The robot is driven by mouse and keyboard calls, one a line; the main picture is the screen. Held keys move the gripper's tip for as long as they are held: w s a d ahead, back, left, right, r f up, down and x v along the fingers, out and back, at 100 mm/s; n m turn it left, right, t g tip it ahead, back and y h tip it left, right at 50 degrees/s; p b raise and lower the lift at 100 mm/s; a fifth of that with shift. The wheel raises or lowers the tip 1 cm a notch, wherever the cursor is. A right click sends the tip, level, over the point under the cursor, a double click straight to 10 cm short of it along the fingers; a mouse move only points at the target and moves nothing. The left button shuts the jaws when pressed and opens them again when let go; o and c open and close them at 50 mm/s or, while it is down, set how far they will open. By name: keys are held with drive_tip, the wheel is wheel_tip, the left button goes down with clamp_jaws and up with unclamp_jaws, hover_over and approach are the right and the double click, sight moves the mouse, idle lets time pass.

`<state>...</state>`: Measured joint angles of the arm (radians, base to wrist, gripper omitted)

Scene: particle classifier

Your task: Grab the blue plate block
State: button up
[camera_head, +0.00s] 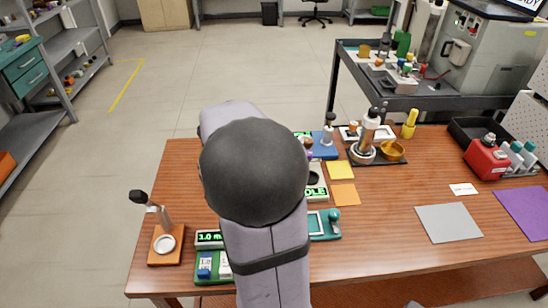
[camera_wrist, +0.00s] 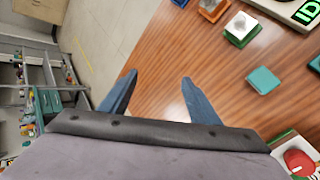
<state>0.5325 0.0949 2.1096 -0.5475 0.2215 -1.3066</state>
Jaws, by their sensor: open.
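My gripper (camera_wrist: 155,92) shows in the wrist view as two blue fingers held apart, with bare wood between and beyond them. In the head view my arm hides it. I cannot tell for sure which thing is the blue plate block. A small blue piece (camera_wrist: 180,2) is cut off by the top edge of the wrist view, beyond the fingertips. Near it are an orange-red block (camera_wrist: 212,8) and a white-topped green block (camera_wrist: 240,28). A flat teal block (camera_wrist: 263,80) lies to the right of the fingers. None of these touches the gripper.
In the head view, a green-based device (camera_head: 213,280) with a lit display holds blue and white pieces at the front left. A wooden stand (camera_head: 166,257) is left of it. A teal frame (camera_head: 324,224) and an orange square (camera_head: 345,195) lie right of my arm.

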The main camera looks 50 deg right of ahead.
drive_tip(key=d+f+n+t+h+b, duration=0.1)
drive_tip(key=d+f+n+b, duration=0.2)
drive_tip(key=d+b, duration=0.3)
drive_tip(key=d+f+n+t+h+b, duration=0.1)
drive_tip(key=d+f+n+b, duration=0.3)
drive_tip(key=d+b, duration=0.3)
drive_tip(key=s+d+f+n+h+b, duration=0.1)
drive_tip(key=d+f+n+h+b, duration=0.1)
drive_tip(key=d+b, duration=0.4)
drive_tip(key=shift+d+f+n+t, duration=0.2)
drive_tip(key=shift+f+n, duration=0.2)
drive_tip(key=shift+n, duration=0.25)
drive_tip(key=shift+d+f+n+t, duration=0.1)
drive_tip(key=shift+f+n+t, duration=0.2)
drive_tip(key=shift+n, duration=0.35)
drive_tip(key=shift+s+d+n+b, duration=0.1)
drive_tip(key=shift+d+n+b, duration=0.3)
drive_tip(key=shift+b, duration=0.05)
drive_tip(key=shift+p+x, duration=0.7)
drive_tip(key=shift+x, duration=2.95)
drive_tip(key=shift+r, duration=0.15)
drive_tip(key=c, duration=1.3)
